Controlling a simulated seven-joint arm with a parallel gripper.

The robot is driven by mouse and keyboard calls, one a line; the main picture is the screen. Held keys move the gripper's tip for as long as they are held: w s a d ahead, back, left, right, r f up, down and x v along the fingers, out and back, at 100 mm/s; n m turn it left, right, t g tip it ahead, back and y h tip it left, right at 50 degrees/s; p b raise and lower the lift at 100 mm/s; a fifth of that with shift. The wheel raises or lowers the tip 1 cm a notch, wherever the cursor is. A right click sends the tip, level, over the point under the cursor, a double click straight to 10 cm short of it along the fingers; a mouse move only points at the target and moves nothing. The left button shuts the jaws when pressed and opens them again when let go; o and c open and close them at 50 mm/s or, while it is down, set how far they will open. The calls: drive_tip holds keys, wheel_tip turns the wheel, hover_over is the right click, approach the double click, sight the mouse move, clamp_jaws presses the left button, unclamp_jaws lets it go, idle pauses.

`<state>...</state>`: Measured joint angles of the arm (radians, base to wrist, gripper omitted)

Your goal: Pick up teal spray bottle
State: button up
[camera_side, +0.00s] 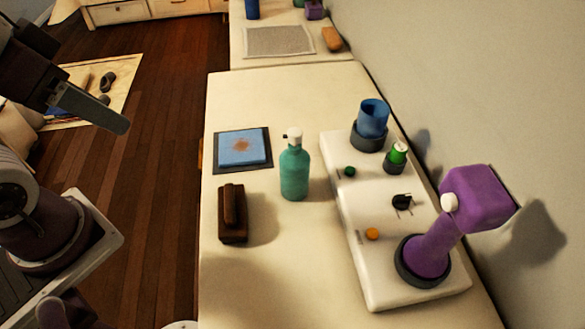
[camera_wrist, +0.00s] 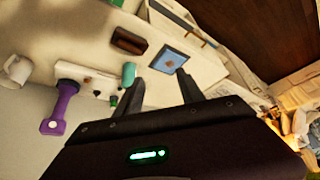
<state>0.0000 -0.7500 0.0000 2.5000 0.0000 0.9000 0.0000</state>
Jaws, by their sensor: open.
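The teal spray bottle (camera_side: 295,172) with a white nozzle stands upright near the middle of the cream surface in the side view. In the wrist view the teal bottle (camera_wrist: 128,75) shows small, beyond my fingers and left of the blue square. My gripper (camera_side: 122,124) is at the upper left in the side view, over the floor and well apart from the bottle. In the wrist view my gripper's two fingers (camera_wrist: 160,84) are spread with nothing between them.
A dark brown block (camera_side: 232,214) and a blue square on a dark mat (camera_side: 242,149) lie left of the bottle. On its right, a white base (camera_side: 385,275) carries a purple lamp-like object (camera_side: 470,200), a blue cup (camera_side: 372,118) and a green can (camera_side: 397,153). A wall bounds the right.

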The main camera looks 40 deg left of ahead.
sight(307, 178)
drive_tip(key=o, duration=0.6)
drive_tip(key=w+d+r+n+g+h, duration=0.5)
drive_tip(key=w+d+n+h, duration=0.2)
drive_tip(key=w+d+n, duration=0.25)
drive_tip(key=w+d+n+h, duration=0.2)
drive_tip(key=w+n+h, duration=0.5)
drive_tip(key=w, duration=0.5)
wheel_tip(307, 178, down, 25)
drive_tip(key=n, duration=0.2)
drive_tip(key=shift+m+g+y, duration=0.25)
drive_tip(key=shift+g+y, duration=0.05)
drive_tip(key=x, duration=0.7)
drive_tip(key=shift+w+f, duration=0.3)
drive_tip(key=shift+w, duration=0.05)
